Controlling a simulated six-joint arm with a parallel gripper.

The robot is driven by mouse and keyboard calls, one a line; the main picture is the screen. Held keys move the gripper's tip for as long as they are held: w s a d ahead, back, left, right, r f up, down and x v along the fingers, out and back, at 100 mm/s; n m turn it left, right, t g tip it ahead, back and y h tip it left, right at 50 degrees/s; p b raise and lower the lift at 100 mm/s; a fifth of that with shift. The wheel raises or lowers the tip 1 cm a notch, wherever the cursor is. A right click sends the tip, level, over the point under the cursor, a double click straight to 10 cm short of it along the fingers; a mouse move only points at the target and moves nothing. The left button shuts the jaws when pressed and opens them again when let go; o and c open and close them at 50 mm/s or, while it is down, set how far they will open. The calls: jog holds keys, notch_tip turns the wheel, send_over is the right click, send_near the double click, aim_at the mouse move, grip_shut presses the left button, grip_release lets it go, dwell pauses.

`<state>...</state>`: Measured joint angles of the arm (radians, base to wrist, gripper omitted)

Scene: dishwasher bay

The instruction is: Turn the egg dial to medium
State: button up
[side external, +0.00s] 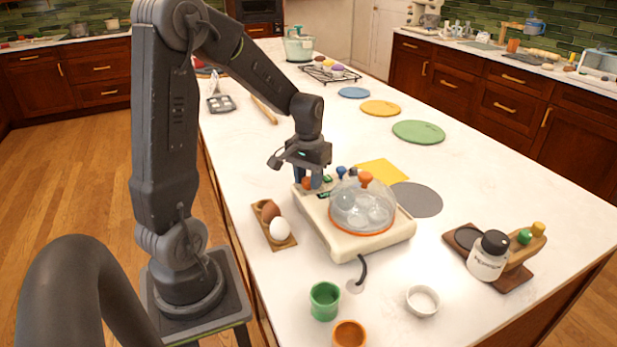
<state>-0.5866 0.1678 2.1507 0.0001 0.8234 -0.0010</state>
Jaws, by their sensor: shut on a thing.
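A cream egg cooker (337,238) stands on the white counter. A clear dome lid (362,207) with an orange knob on top covers its front part. Along the back edge of the cooker is a row of small coloured knobs. My gripper (308,183) points down at the left end of this row, its fingers shut around a small orange-red dial (307,184). The fingers partly hide the dial, and its pointer and markings are too small to read. A green knob (327,179) and blue knobs (341,172) are just right of the fingers.
A wooden tray (285,243) with a brown and a white egg lies left of the cooker. A green cup (324,301), an orange cup (349,335) and a white bowl (422,301) stand in front. A jar (488,256) is at right.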

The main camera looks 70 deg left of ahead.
aim_at(309, 180)
jog(key=m, duration=0.4)
jog(key=shift+m, duration=2.2)
jog(key=o, duration=0.6)
jog(key=shift+o, duration=0.2)
jog(key=shift+r, duration=0.1)
notch_tip(309, 180, up, 14)
